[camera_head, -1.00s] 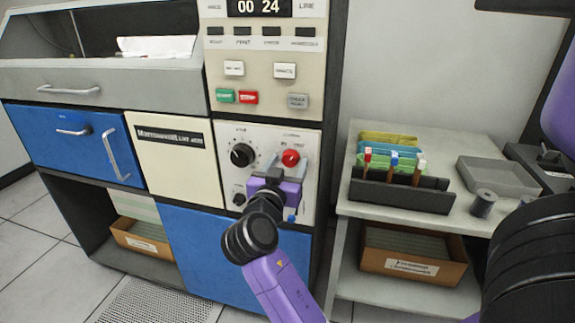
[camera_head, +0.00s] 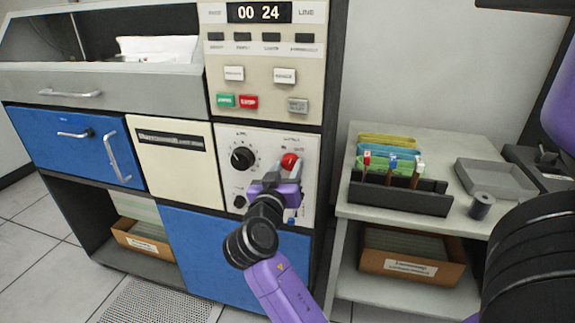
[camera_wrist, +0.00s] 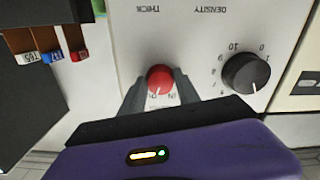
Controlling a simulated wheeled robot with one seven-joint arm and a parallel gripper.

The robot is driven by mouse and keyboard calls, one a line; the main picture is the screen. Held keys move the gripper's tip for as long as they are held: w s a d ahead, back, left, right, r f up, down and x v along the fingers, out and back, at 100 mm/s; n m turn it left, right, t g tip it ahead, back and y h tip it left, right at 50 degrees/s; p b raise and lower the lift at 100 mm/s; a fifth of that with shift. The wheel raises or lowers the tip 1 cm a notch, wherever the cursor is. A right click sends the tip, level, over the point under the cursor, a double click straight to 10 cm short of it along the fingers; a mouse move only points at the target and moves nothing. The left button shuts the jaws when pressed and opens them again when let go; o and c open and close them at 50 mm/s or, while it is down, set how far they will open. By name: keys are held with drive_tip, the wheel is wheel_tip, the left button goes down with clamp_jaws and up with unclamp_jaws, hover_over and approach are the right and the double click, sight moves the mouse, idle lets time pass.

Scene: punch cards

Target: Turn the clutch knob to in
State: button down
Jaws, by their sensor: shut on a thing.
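The red clutch knob (camera_head: 290,160) sits on the cream lower control panel, to the right of a large black dial. In the wrist view the knob (camera_wrist: 160,78) lies between my two grey fingertips, with lettering including "IN" beside it. My gripper (camera_head: 286,168) is shut on the knob, one finger on each side. My purple wrist hides part of the panel below the knob.
The black density dial (camera_head: 243,157) and a smaller black knob (camera_head: 240,201) are left of my gripper. Green and red buttons (camera_head: 248,102) are above. A side table (camera_head: 350,211) on the right holds a black card rack (camera_head: 440,205) and a grey tray (camera_head: 490,178).

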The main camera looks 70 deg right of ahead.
drive_tip(key=n+p, duration=0.4)
drive_tip(key=n, duration=0.2)
drive_tip(key=shift+r+p, duration=0.2)
drive_tip(key=shift+p, duration=0.15)
drive_tip(key=shift+f+n+p, duration=0.15)
drive_tip(key=shift+n+p, duration=1.05)
drive_tip(key=shift+n, duration=0.6)
drive_tip(key=c, duration=0.9)
unclamp_jaws()
drive_tip(key=a, duration=0.8)
drive_tip(key=shift+s+b, duration=0.3)
drive_tip(key=shift+s, duration=0.05)
drive_tip(key=shift+d, duration=0.1)
